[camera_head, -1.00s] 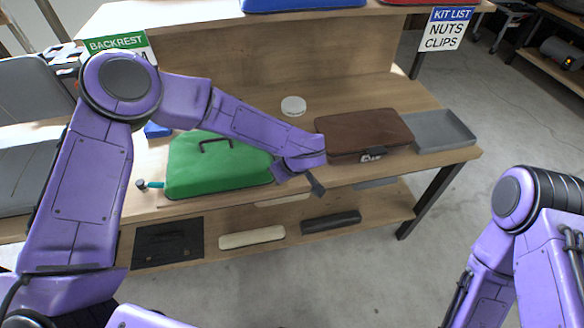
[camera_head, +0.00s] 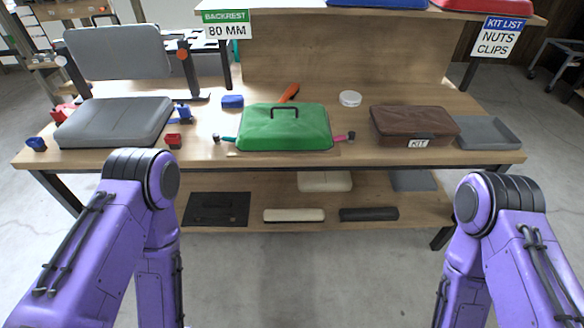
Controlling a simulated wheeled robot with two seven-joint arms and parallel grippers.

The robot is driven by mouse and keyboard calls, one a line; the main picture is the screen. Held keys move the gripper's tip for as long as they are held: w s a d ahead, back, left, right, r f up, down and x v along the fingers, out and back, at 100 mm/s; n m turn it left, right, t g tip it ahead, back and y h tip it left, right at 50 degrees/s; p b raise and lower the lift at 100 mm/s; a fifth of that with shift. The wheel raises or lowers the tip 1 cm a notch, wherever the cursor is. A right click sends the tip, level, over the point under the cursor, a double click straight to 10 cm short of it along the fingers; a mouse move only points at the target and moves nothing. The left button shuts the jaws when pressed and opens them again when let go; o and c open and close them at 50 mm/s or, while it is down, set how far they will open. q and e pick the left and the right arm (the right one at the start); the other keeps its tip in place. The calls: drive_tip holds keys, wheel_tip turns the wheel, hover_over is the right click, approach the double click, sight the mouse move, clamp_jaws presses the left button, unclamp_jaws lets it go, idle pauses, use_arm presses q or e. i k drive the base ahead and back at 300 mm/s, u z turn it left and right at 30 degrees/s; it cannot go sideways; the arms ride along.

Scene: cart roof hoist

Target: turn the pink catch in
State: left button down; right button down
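The pink catch (camera_head: 343,137) sticks out to the right from the lower right corner of the green roof panel (camera_head: 262,138). It has a dark knob at its outer end. Neither of my grippers shows.
A brown kit case (camera_head: 414,123) stands right of the pink catch, with bare wood between. A grey tray (camera_head: 488,134) is farther right. A white round tin (camera_head: 350,98) and an orange-handled tool (camera_head: 289,92) lie behind. A grey seat cushion (camera_head: 116,122) is at left.

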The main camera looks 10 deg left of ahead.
sight(352, 136)
drive_tip(key=u, duration=0.25)
drive_tip(key=k, duration=0.3)
drive_tip(key=z, duration=0.95)
drive_tip(key=i, duration=1.45)
drive_tip(key=u, duration=0.4)
